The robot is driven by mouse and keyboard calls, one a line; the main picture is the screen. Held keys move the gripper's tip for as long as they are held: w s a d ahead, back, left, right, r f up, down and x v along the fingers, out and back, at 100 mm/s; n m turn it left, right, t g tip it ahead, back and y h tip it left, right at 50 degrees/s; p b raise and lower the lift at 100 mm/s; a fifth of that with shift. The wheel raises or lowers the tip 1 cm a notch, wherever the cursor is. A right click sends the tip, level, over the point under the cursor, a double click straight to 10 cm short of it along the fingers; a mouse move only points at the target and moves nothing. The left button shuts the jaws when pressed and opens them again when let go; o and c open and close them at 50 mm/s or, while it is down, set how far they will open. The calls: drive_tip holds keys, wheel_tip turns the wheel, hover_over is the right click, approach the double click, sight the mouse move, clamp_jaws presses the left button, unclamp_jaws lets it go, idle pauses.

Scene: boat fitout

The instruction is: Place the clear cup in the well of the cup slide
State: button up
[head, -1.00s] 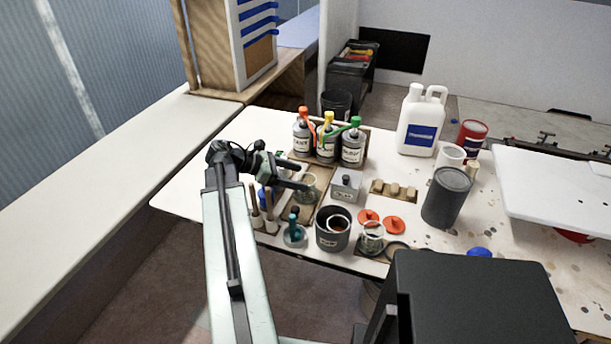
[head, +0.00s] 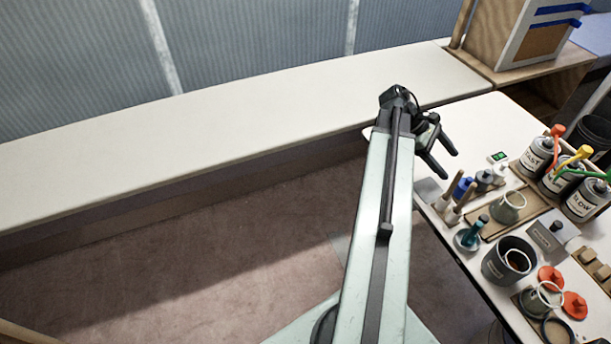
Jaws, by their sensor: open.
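The clear cup (head: 508,207) stands upright at the middle of a brown wooden board (head: 522,222), likely the cup slide, on the right of the head view. I cannot tell whether its base sits down in the well, since the cup covers that spot. My gripper (head: 450,164) is open and empty, with its two dark fingers apart. It is up and to the left of the cup, over the table's left end, clear of the cup and board.
Blue and dark small bottles (head: 463,188) and wooden-handled brushes (head: 452,208) stand left of the board. Labelled bottles with coloured pumps (head: 535,155) stand behind it. The long white bench (head: 200,140) is bare.

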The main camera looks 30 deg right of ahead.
drive_tip(key=w+a+f+m+t+y, duration=0.1)
drive_tip(key=w+a+f+t, duration=0.2)
drive_tip(key=w+a, duration=0.8)
drive_tip(key=w+a+f+t, duration=0.3)
drive_tip(key=w+a+f, duration=0.1)
drive_tip(key=w+a, duration=0.7)
drive_tip(key=w+a+m+t+y, duration=0.1)
drive_tip(key=w+a, duration=0.1)
drive_tip(key=a, duration=0.8)
drive_tip(key=w+a+f+m+t+y, duration=0.1)
drive_tip(key=w+a+y, duration=0.1)
drive_tip(key=a, duration=0.9)
drive_tip(key=w+a+f+t+y, duration=0.1)
drive_tip(key=w+a, duration=0.3)
drive_tip(key=a, duration=0.6)
drive_tip(key=shift+a+m, duration=0.2)
drive_tip(key=shift+m, duration=0.2)
drive_tip(key=shift+w, duration=0.1)
